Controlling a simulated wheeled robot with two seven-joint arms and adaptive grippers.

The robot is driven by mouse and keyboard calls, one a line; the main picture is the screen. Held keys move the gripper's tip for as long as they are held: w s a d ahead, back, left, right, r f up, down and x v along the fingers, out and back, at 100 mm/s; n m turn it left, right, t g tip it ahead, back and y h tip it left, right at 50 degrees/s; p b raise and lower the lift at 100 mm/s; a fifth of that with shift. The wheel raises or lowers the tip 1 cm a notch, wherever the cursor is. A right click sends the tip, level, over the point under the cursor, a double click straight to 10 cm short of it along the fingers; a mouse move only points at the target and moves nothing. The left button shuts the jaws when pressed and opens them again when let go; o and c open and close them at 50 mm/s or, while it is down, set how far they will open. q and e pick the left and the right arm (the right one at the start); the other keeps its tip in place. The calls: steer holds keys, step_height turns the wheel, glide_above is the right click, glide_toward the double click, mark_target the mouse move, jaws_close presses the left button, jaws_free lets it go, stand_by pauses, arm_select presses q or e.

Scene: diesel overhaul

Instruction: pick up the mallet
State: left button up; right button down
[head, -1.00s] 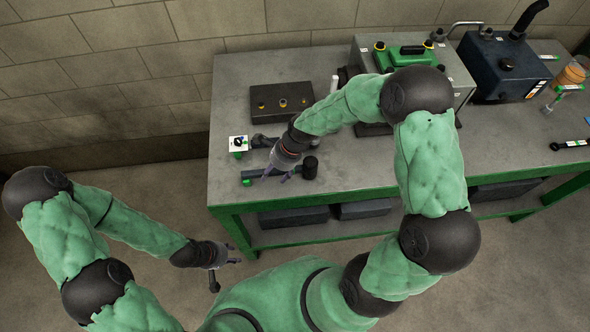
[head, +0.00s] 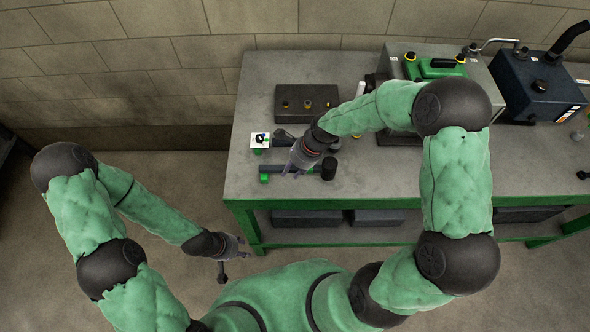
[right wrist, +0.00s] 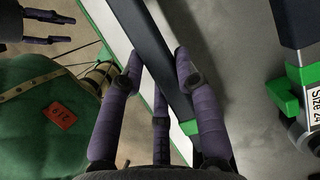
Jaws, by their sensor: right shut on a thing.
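The mallet has a black cylindrical head (head: 328,168) and a dark handle (head: 270,170) and lies over the left part of the bench top, with green bits by the handle's far end. My right gripper (head: 295,167) is shut around the handle, left of the head. In the right wrist view the dark handle (right wrist: 155,50) runs between my right gripper's purple fingers (right wrist: 160,75); the head is out of that view. I cannot tell whether the mallet touches the bench. My left gripper (head: 240,250) is off the bench's front-left corner, its fingers apart and empty.
The grey bench top (head: 250,100) has a green frame. A tool labelled "Size 24" (right wrist: 310,95) lies close by. A green-topped machine (head: 435,67) stands behind my right arm.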

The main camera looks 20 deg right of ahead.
steer(key=s+r+p, duration=0.3)
steer(key=s+r, duration=0.8)
steer(key=s, duration=0.3)
steer(key=shift+d, duration=0.35)
steer(key=shift+r, duration=0.1)
steer(key=c, duration=1.9)
jaws_free()
jaws_close()
